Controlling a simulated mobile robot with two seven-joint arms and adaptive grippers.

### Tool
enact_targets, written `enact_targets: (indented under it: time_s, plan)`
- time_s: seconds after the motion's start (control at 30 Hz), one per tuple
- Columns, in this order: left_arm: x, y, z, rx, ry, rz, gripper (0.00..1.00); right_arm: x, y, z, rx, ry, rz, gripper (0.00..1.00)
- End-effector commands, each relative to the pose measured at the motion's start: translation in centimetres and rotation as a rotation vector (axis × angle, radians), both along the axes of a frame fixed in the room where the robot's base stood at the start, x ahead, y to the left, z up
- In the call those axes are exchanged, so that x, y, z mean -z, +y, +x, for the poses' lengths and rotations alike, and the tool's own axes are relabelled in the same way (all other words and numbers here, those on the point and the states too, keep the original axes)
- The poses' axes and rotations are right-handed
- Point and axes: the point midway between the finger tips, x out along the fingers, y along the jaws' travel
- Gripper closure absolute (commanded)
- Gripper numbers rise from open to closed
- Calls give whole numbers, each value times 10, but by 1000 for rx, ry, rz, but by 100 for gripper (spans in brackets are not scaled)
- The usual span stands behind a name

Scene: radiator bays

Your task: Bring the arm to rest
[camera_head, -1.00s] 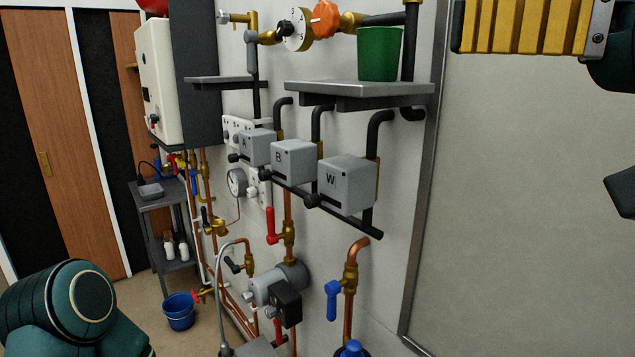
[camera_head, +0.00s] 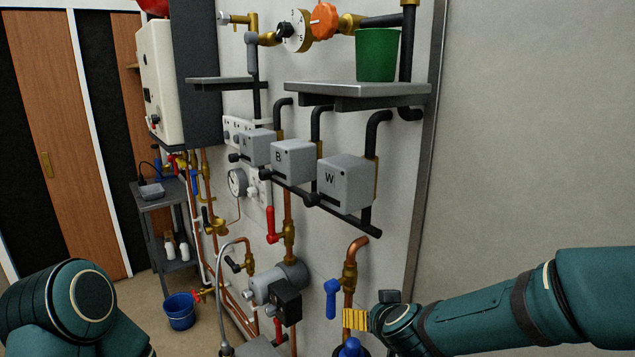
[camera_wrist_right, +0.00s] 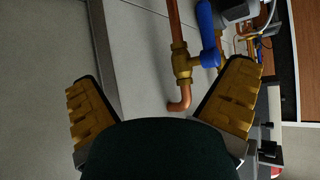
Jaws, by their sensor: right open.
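My right arm (camera_head: 500,305) reaches in from the right, low in the head view. Its gripper (camera_head: 356,319) shows there as a yellow ribbed finger in front of the lower copper pipe, near the blue lever valve (camera_head: 331,298). In the right wrist view the gripper (camera_wrist_right: 160,110) is open, its two yellow fingers wide apart with nothing held between them. The copper pipe (camera_wrist_right: 180,95) with its brass valve and blue lever (camera_wrist_right: 208,35) lies beyond the fingers; I see no contact. Of my left arm only a teal link shows at the lower left; the left gripper is out of view.
A wall panel carries grey boxes (camera_head: 345,183), pipes and valves. A green cup (camera_head: 377,54) stands on a grey shelf (camera_head: 350,98). A blue bucket (camera_head: 180,311) is on the floor. The plain wall at the right is clear above my right arm.

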Motion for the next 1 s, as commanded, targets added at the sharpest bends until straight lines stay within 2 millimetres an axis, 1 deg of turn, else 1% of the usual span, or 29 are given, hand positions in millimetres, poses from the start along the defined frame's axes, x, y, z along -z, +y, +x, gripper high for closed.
enact_targets:
  time_s: [0.03,0.07,0.1,0.17,0.2,0.27,0.3,0.37,0.4,0.47,0.5,0.6,0.63,0.7,0.9,1.0]
  plan:
    - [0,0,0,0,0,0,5,40,-1,-10,-7,74,18,0]
    - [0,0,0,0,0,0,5,60,-2,-16,-8,112,35,0]
    - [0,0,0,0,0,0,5,86,-1,-26,-11,163,56,0]
    - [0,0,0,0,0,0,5,123,-1,-44,-14,244,92,0]
    - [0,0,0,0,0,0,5,146,0,-58,-13,299,117,0]
    - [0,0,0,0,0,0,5,177,1,-80,-12,378,156,0]
    - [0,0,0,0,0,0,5,195,2,-95,-9,431,183,0]
    - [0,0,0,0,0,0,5,218,4,-118,-5,506,219,0]
    - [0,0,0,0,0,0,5,232,6,-133,-2,555,243,0]
    - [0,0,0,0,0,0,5,251,9,-156,6,627,278,0]
    - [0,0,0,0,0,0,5,261,11,-172,12,675,302,0]
    - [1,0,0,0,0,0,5,284,16,-211,26,788,358,0]
    - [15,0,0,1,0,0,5,294,16,-204,25,770,351,0]
    - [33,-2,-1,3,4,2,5,311,17,-203,23,767,348,0]
    - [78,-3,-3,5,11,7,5,355,19,-204,23,772,341,0]
    - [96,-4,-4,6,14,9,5,373,20,-205,23,775,338,0]
